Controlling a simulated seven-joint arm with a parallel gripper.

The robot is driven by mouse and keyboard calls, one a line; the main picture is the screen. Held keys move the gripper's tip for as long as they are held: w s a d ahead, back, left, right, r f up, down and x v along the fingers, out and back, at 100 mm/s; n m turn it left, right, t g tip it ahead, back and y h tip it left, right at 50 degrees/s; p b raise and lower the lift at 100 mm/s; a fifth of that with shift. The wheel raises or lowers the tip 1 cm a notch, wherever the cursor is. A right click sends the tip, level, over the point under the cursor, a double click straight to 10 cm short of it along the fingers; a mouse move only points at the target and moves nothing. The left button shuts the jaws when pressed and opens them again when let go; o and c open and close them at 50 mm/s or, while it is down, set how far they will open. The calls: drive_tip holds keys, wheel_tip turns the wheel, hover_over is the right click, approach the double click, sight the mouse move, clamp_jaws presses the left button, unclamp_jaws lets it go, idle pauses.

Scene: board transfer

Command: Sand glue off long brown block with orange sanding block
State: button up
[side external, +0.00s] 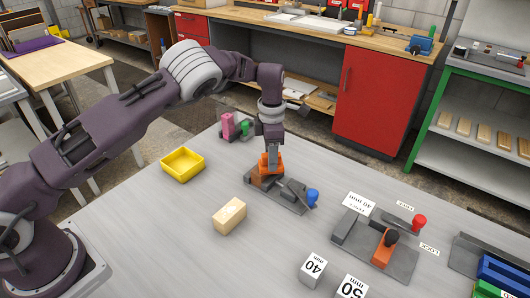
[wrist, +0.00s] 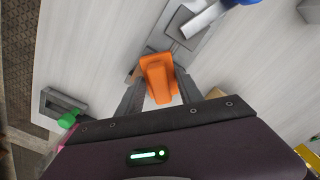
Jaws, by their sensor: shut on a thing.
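My gripper (side external: 270,150) is shut on an orange piece (side external: 266,170), which also shows between the fingers in the wrist view (wrist: 158,78). The orange piece sits at the left end of a grey fixture with a blue knob; I cannot tell whether it is loose or part of the fixture. A pale tan block (side external: 229,216) lies on the table in front of the fixture, with a lighter patch on its top. It is the only wooden block I see on the table, and my gripper is apart from it.
The grey fixture (side external: 293,196) is under my gripper. A yellow tray (side external: 182,164) stands at the left. Another grey fixture with an orange part (side external: 383,250) and a red knob lies at the right. Number-marked blocks (side external: 313,268) stand near the front. Pink and green pieces stand behind.

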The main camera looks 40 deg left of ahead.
drive_tip(key=shift+s+a, duration=0.3)
drive_tip(key=shift+s, duration=0.05)
drive_tip(key=shift+a, duration=1.7)
drive_tip(key=shift+d, duration=1.95)
drive_tip(key=shift+r, duration=4.15)
